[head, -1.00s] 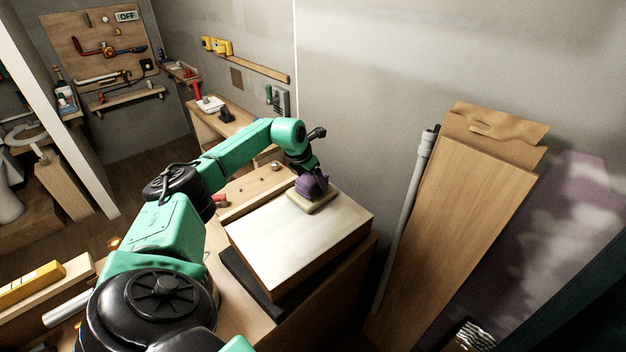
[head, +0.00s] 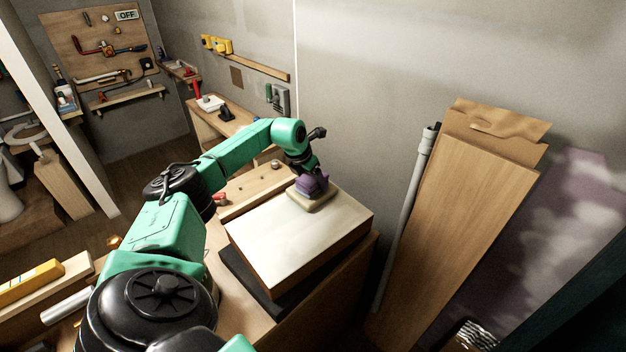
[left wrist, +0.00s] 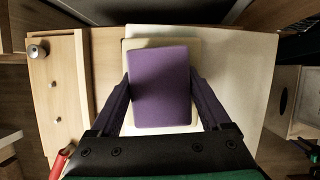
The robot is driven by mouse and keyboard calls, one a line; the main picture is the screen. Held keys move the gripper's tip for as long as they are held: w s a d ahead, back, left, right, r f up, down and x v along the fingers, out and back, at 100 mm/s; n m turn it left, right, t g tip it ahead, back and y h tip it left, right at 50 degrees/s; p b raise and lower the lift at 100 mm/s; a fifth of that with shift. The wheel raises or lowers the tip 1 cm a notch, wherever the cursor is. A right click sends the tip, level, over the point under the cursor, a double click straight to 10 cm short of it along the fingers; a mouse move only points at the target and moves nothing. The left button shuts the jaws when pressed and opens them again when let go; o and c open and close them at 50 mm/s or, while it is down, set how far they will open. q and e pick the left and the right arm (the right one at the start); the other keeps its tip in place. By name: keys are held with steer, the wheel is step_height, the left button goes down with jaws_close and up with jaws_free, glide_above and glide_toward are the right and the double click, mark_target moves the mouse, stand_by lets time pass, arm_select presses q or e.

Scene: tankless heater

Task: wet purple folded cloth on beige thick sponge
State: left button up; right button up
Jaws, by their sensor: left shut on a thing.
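The purple folded cloth (head: 312,185) is over the beige thick sponge (head: 311,202) at the far end of a pale-topped box. In the left wrist view the cloth (left wrist: 160,88) lies between the two fingers of my left gripper (left wrist: 158,92), with the sponge's edge (left wrist: 186,44) showing past it. My left gripper (head: 314,180) is shut on the cloth. Cloth and sponge look stacked, but I cannot tell whether they touch. Whether the cloth is wet does not show. My right gripper is not in view.
The pale-topped box (head: 285,245) has free room in front of the sponge. A wooden strip with metal knobs (head: 250,192) lies to its left. A grey wall rises behind. A grey pipe (head: 405,220) and a leaning wooden board (head: 455,230) stand to the right.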

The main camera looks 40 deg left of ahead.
mark_target(313, 176)
arm_select(q)
steer(key=shift+f, duration=0.1)
step_height(313, 176, up, 7)
steer(key=p, duration=0.5)
steer(key=shift+p, duration=0.4)
stand_by(0.4)
